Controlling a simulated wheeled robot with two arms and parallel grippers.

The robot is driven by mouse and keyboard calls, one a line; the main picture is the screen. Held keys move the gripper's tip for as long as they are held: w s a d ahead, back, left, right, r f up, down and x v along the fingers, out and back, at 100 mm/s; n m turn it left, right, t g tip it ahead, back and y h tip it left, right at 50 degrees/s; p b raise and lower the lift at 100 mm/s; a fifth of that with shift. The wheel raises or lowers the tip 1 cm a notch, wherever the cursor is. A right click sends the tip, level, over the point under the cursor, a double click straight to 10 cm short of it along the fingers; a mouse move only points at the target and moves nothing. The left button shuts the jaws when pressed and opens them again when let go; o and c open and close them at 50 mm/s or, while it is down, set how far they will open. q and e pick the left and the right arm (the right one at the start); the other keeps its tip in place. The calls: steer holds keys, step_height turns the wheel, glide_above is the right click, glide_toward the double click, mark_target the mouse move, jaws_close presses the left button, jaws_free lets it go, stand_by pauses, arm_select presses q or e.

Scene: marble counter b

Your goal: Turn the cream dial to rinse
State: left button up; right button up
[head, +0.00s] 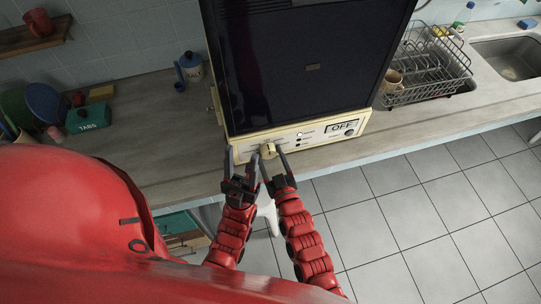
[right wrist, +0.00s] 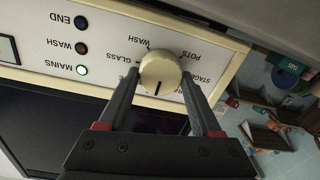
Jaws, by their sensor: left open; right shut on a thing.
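The cream dial (head: 267,151) is on the front panel of a cream machine (head: 310,134). In the right wrist view the round dial (right wrist: 160,74) has a dark pointer mark pointing down in the picture. The labels GLASS and POTS show beside it, upside down; the fingers partly cover other lettering, and I cannot read a rinse label. My right gripper (head: 273,158) is shut on the dial, one finger on each side, as the right wrist view also shows (right wrist: 159,92). My left gripper (head: 239,158) is open and empty, just left of the dial.
A display on the panel (head: 342,127) reads OFF. In the right wrist view the MAINS lamp (right wrist: 82,70) is lit. My two arms are close together.

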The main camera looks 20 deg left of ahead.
steer(key=shift+f+b, duration=0.15)
steer(key=shift+b, duration=0.25)
steer(key=m+b, duration=0.3)
steer(key=b, duration=0.1)
steer(key=m+b, duration=0.3)
steer(key=b, duration=0.1)
steer(key=shift+d+f+b, duration=0.1)
steer(key=shift+f+b, duration=0.1)
steer(key=shift+b, duration=0.1)
steer(key=shift+m+b, duration=0.65)
steer(key=shift+m, duration=0.05)
steer(key=shift+r+m+b, duration=0.2)
steer(key=shift+m+b, duration=0.4)
steer(key=shift+m, duration=0.2)
steer(key=o, duration=1.4)
steer(key=shift+c, duration=0.2)
